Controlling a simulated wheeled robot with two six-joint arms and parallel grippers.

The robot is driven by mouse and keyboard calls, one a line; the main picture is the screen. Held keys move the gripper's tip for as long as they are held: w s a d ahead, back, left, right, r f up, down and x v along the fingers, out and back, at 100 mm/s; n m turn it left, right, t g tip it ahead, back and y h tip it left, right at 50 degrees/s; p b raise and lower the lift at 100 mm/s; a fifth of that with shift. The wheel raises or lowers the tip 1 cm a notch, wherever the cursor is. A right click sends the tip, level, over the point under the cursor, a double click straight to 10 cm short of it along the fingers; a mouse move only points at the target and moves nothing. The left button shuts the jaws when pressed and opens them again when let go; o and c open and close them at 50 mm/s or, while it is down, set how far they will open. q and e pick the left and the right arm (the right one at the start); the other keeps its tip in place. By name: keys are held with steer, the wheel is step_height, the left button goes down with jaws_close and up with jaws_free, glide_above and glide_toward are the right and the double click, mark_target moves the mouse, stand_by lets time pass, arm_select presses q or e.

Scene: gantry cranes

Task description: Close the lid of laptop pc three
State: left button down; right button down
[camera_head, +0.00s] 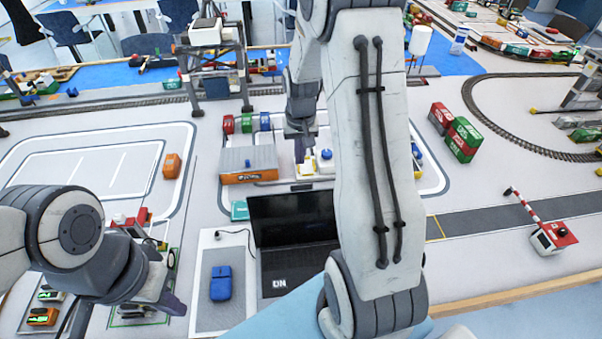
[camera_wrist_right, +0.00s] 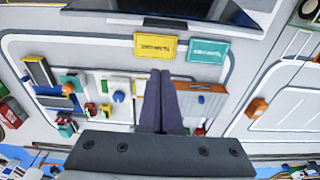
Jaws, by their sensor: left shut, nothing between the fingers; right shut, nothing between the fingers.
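The black laptop (camera_head: 292,220) stands open on the table in the middle of the head view, its dark screen raised toward me. My right arm covers its right part. The laptop also shows at the top edge of the right wrist view (camera_wrist_right: 165,20), partly cut off. My right gripper (camera_head: 301,150) is shut and empty, beyond the laptop lid and apart from it. Its closed fingers (camera_wrist_right: 160,76) point toward the laptop in the wrist view. My left gripper (camera_head: 174,304) is shut and empty at lower left, left of the blue mouse and apart from the laptop.
A blue mouse (camera_head: 221,283) lies on a grey pad left of the laptop. A yellow card (camera_wrist_right: 155,46) and a teal card (camera_wrist_right: 208,51) lie beyond the lid. An orange-and-grey block (camera_head: 248,165) stands behind it. A red-and-white barrier (camera_head: 553,236) stands at right.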

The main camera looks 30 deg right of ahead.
steer(key=s+f+p, duration=0.1)
steer(key=s+a+f+p, duration=0.1)
steer(key=f, duration=0.1)
steer(key=s+f+p, duration=0.1)
steer(key=shift+a+f, duration=0.25)
steer(key=shift+f, duration=0.05)
